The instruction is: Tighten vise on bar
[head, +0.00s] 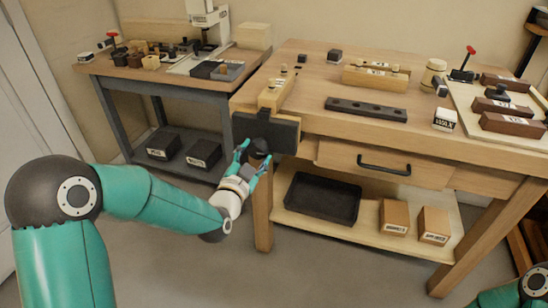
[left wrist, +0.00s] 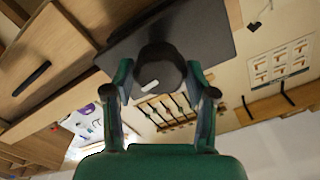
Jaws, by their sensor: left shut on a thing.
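The vise is on the left front end of the wooden bench, with a broad dark jaw plate (head: 268,132). A round black knob (head: 259,147) sticks out from its front and also shows in the left wrist view (left wrist: 158,68), with a white mark on it. My left gripper (head: 254,158) is shut on this knob, one finger on each side; both fingers show in the left wrist view (left wrist: 159,82). A pale wooden bar (head: 274,94) with a label lies just behind the jaw plate. I cannot tell whether the jaw touches it. My right gripper is out of view.
A dark bar with holes (head: 365,109) and a pale wooden block (head: 375,78) lie on the bench top. A drawer with a black handle (head: 384,165) is below, then a shelf with a black tray (head: 317,198). A grey side bench (head: 165,79) stands at the left.

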